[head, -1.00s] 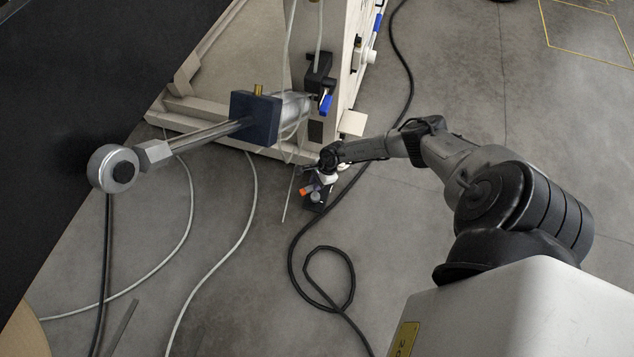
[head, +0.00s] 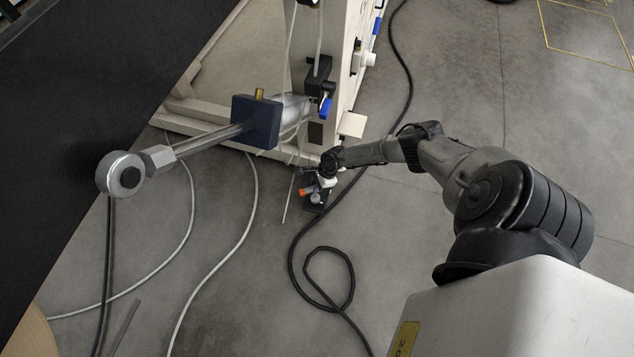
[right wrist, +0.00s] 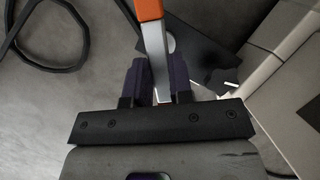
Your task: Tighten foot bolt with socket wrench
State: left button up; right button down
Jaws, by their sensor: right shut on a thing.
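My right gripper (head: 318,186) is low by the foot of the cream machine frame. In the right wrist view its two dark fingers (right wrist: 161,82) are shut on the socket wrench (right wrist: 155,48), a flat metal bar with an orange part at the top of the picture. The orange part of the wrench also shows small in the head view (head: 307,190). A dark foot plate (right wrist: 200,62) lies beyond the fingers, with a small pale round thing on it, partly behind the wrench. I cannot tell whether the socket sits on the foot bolt. My left gripper is out of view.
The cream machine frame (head: 341,85) stands just behind the right gripper. A black cable (head: 293,250) loops on the floor near the gripper.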

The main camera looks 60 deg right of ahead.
jog(key=shift+a+m+p, duration=0.1)
jog(key=shift+m+p, duration=0.2)
jog(key=shift+m, duration=0.2)
jog(key=shift+r+m+t+h+p, duration=0.15)
jog(key=shift+m+t+h+p, duration=0.15)
jog(key=shift+m+p, duration=0.5)
jog(key=shift+a+m+p, duration=0.1)
jog(key=shift+m+p, duration=0.2)
jog(key=shift+p, duration=0.25)
